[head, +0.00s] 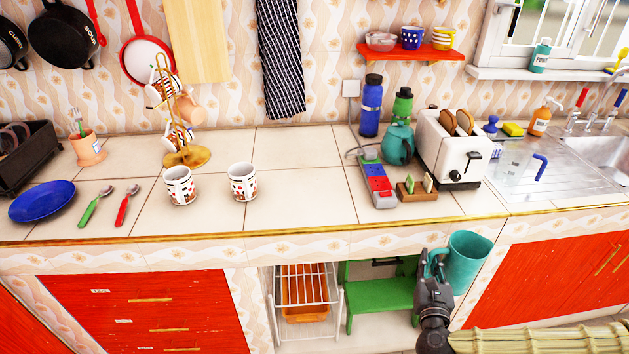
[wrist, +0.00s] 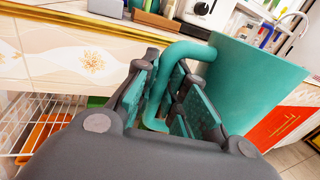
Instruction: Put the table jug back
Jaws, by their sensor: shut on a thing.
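The teal jug (head: 467,262) is in the air in front of the counter's front edge, at the lower right of the head view. My gripper (head: 434,268) is shut on the jug's handle. In the wrist view the handle (wrist: 181,62) passes between the two fingers of my gripper (wrist: 165,105), and the jug's body (wrist: 250,80) is to the right, apart from the fingers. The jug looks roughly upright in the head view.
The tiled counter (head: 300,205) has free room at its front middle. A toaster (head: 449,150), a sponge holder (head: 414,190) and a teal pitcher-like item (head: 397,143) stand above the jug. Two mugs (head: 242,182) stand further left. A green stool (head: 380,297) is below the counter.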

